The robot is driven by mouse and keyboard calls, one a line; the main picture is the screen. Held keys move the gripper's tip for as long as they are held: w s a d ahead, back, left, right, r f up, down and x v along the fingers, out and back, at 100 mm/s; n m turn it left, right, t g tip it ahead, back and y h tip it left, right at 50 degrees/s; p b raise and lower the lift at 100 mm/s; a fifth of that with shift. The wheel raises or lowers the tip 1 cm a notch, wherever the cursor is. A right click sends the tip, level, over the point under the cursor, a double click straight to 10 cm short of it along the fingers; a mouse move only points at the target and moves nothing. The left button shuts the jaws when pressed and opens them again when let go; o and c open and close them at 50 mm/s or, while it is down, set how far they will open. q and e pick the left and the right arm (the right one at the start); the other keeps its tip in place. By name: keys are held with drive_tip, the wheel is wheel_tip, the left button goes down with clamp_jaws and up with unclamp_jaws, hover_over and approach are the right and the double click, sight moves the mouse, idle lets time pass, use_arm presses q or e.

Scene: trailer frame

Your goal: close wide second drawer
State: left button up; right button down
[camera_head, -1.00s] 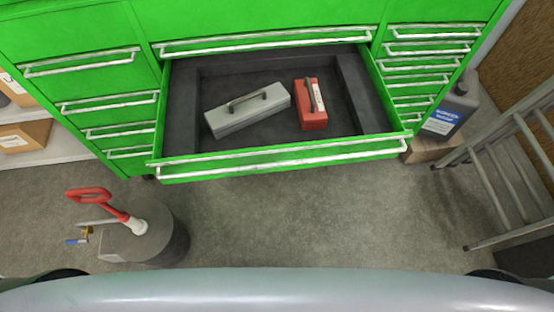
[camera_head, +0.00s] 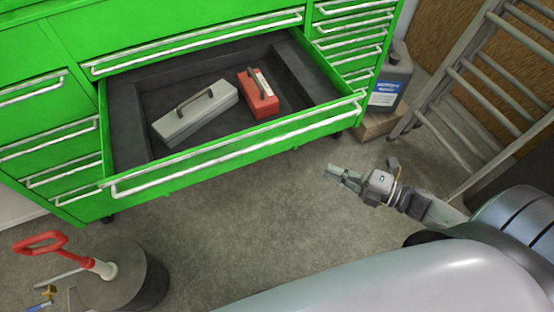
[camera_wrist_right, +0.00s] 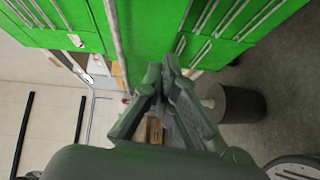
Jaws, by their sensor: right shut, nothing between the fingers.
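The wide second drawer (camera_head: 230,150) of the green cabinet is pulled out, with a white bar handle along its front. It holds a grey toolbox (camera_head: 195,113) and a red toolbox (camera_head: 259,93) on a dark liner. My right gripper (camera_head: 334,171) is shut and empty, in front of the drawer near its right end and apart from it in the head view. In the right wrist view the gripper's fingers (camera_wrist_right: 160,82) point toward the green cabinet (camera_wrist_right: 148,35). My left gripper is not in view.
A metal ladder (camera_head: 470,95) leans at the right, near a dark jug (camera_head: 390,78) on a wooden block. Concrete floor in front of the drawer is clear.

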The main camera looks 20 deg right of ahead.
wheel_tip(320, 180, up, 3)
drive_tip(key=a+n+g+y, duration=0.1)
drive_tip(key=a+n+y, duration=0.1)
drive_tip(key=a, duration=0.1)
drive_tip(key=p, duration=0.3)
hover_over(286, 147)
drive_tip(key=s+a, duration=0.2)
drive_tip(key=s, duration=0.2)
drive_tip(key=shift+d+f, duration=0.15)
drive_tip(key=shift+f, duration=0.15)
drive_tip(key=shift+w+b, duration=0.15)
drive_tip(key=shift+b, duration=0.15)
